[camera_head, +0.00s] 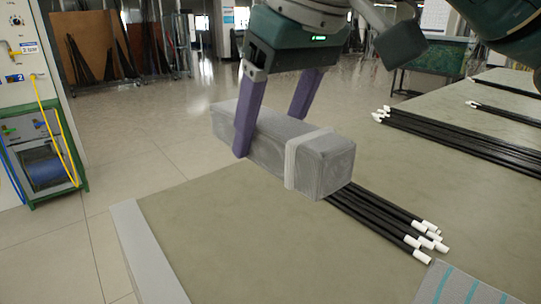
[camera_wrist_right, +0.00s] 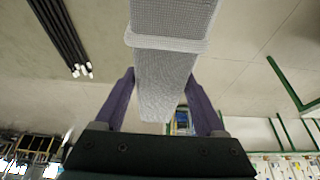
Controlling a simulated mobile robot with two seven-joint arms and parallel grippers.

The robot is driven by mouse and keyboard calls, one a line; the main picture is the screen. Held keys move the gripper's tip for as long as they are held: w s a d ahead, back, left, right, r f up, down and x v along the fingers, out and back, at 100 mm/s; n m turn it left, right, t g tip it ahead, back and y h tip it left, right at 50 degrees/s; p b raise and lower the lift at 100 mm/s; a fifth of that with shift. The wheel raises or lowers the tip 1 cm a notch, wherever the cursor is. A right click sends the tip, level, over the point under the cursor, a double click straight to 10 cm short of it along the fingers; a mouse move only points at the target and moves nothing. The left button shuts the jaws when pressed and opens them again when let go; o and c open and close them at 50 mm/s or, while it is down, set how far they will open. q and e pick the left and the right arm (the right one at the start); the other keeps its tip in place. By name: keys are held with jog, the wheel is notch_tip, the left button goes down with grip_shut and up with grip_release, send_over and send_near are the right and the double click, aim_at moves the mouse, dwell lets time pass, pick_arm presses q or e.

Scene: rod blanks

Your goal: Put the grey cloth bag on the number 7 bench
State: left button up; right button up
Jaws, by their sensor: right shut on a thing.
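The grey cloth bag (camera_head: 275,145) is a long box shape with a lighter band around it near one end. My right gripper (camera_head: 270,122) is shut on the bag, with one purple finger on each side. The bag appears held at the left part of the bench (camera_head: 215,230), over the ends of several black rods; whether it touches the top I cannot tell. In the right wrist view the bag (camera_wrist_right: 168,75) runs up between the purple fingers (camera_wrist_right: 165,105). No number 7 label shows. My left gripper is not in view.
Black rods with white ends (camera_head: 385,218) lie partly behind the bag, and more rods (camera_head: 450,140) lie further back. A striped grey cloth (camera_head: 460,287) lies at the front right. The near left of the bench is clear. A panel with hoses (camera_head: 35,110) stands at left.

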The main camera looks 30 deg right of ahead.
jog(key=d+f+b, duration=0.4)
jog(key=d+f, duration=0.2)
jog(key=f, duration=0.5)
jog(key=b, duration=0.4)
send_over(287, 285)
jog(key=s, duration=0.2)
jog(key=f, duration=1.4)
jog(key=shift+w+f, duration=0.15)
jog(key=shift+w, duration=0.05)
pick_arm(q)
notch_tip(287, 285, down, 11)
jog(key=b, duration=0.1)
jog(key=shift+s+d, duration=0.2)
pick_arm(e)
jog(key=shift+f, duration=2.55)
jog(key=shift+f, duration=0.15)
jog(key=o, duration=1.4)
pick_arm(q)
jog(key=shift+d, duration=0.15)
